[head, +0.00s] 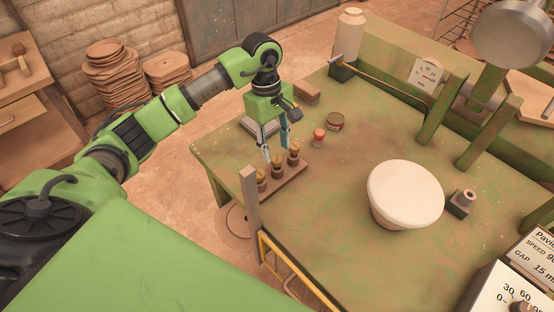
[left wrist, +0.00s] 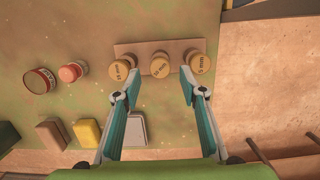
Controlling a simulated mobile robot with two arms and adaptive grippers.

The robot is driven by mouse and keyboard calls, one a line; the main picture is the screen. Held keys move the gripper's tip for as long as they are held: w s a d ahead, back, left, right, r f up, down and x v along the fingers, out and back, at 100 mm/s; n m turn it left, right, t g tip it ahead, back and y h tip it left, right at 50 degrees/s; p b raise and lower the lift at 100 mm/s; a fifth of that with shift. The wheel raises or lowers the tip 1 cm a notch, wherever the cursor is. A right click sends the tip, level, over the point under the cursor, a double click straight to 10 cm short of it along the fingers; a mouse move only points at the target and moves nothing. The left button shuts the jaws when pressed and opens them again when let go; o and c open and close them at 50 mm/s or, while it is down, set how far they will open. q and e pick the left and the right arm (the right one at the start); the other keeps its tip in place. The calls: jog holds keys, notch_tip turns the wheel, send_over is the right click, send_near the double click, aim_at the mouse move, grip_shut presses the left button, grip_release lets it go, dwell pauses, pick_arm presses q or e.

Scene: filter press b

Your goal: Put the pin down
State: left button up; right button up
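Three pins with round, brass-coloured, mm-marked heads stand upright in a wooden rack (head: 291,183) near the left edge of the green table (head: 330,175). In the left wrist view they are the left pin (left wrist: 119,70), the middle pin (left wrist: 160,65) and the right pin (left wrist: 198,63), in the rack (left wrist: 140,48). The right label ends in "5 mm"; the others are hard to read. My left gripper (head: 275,152) is over the rack, fingers spread. In the left wrist view its fingertips (left wrist: 159,84) straddle the middle pin with nothing held between them. My right gripper is out of view.
A red-capped jar (head: 319,136) and a round tin (head: 335,121) stand behind the rack. A brown block (head: 307,93) lies further back. A large white-topped round piece (head: 405,190) and a small block with a post (head: 461,203) stand right. A wooden post (head: 249,197) rises at the left edge.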

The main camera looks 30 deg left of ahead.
pick_arm(q)
notch_tip(320, 180, up, 6)
jog(key=b, duration=0.1)
jog(key=shift+w+a+r, duration=0.15)
jog(key=shift+a+r, duration=0.1)
jog(key=shift+a, duration=0.2)
jog(key=shift+a, duration=0.1)
